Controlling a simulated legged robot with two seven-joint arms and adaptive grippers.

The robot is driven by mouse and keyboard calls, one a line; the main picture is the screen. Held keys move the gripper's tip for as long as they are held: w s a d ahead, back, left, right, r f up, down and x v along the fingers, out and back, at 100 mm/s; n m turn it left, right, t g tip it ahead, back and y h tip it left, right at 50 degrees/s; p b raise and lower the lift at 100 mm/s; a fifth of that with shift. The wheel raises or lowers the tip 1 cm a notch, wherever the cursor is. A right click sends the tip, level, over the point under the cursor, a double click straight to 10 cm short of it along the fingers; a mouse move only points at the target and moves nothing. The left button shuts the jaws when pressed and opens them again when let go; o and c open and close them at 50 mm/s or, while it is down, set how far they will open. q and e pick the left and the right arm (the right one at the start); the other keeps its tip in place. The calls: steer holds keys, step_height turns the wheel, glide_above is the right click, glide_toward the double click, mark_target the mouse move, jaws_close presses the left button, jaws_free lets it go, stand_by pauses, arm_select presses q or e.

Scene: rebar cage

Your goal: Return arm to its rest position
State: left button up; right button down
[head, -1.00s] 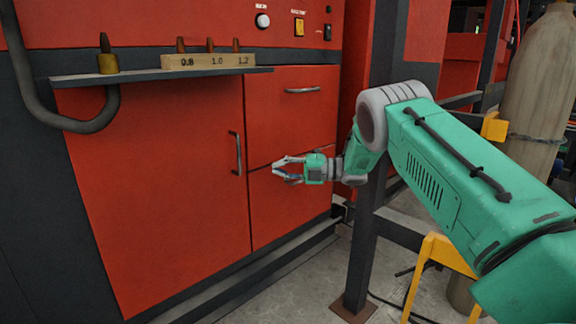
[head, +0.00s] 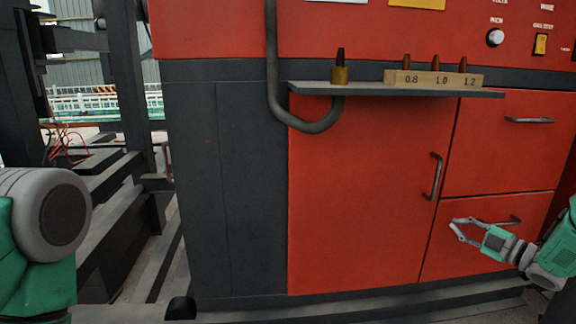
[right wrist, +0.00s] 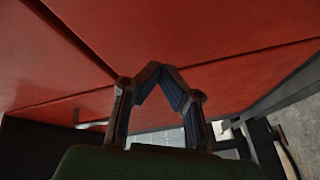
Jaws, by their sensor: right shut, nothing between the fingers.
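My right gripper (head: 455,224) is in front of the red cabinet's (head: 365,190) lower drawer, at the right of the head view. Its fingers bow outward and meet at the tips, with nothing between them. In the right wrist view the fingertips (right wrist: 161,68) also come together in front of red panels. My right forearm enters from the right edge of the head view. A green and grey link of my left arm (head: 50,215) shows at the left edge; the left gripper is out of view.
A dark shelf (head: 400,91) juts from the cabinet, with a labelled wooden block (head: 432,78) holding copper-coloured tips and a brass nozzle piece (head: 340,72). A bent grey pipe (head: 272,80) hangs left of it. Door handle (head: 437,176) and drawer handle (head: 530,120) stick out. Dark steel beams stand left.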

steer(key=s+a+f+m+g+h+p, duration=0.1)
steer(key=s+a+f+m+g+h, duration=0.15)
steer(key=s+a+f+m, duration=0.35)
steer(key=s+a+f+m+g+h+p, duration=0.1)
steer(key=s+a+f+m+h, duration=0.25)
steer(key=f, duration=0.45)
steer(key=s+a+f+m+g+h+p, duration=0.1)
steer(key=s+a+f+m+g, duration=0.25)
steer(key=s, duration=0.45)
steer(key=s+a+f+m+g+h+p, duration=0.1)
steer(key=s+a+f+m+g, duration=0.2)
steer(key=s, duration=0.6)
arm_select(q)
step_height(320, 180, up, 6)
steer(key=shift+d+f+p, duration=0.15)
steer(key=shift+p, duration=0.3)
arm_select(e)
steer(key=s+a+m+g, duration=0.1)
steer(key=s+a+g, duration=0.1)
steer(key=s, duration=0.9)
steer(key=s+a+r+g+h, duration=0.1)
steer(key=s+a+g, duration=0.1)
steer(key=s, duration=0.8)
steer(key=shift+s+r+m+g, duration=0.3)
steer(key=shift+s+m+g, duration=0.1)
steer(key=shift+g, duration=0.1)
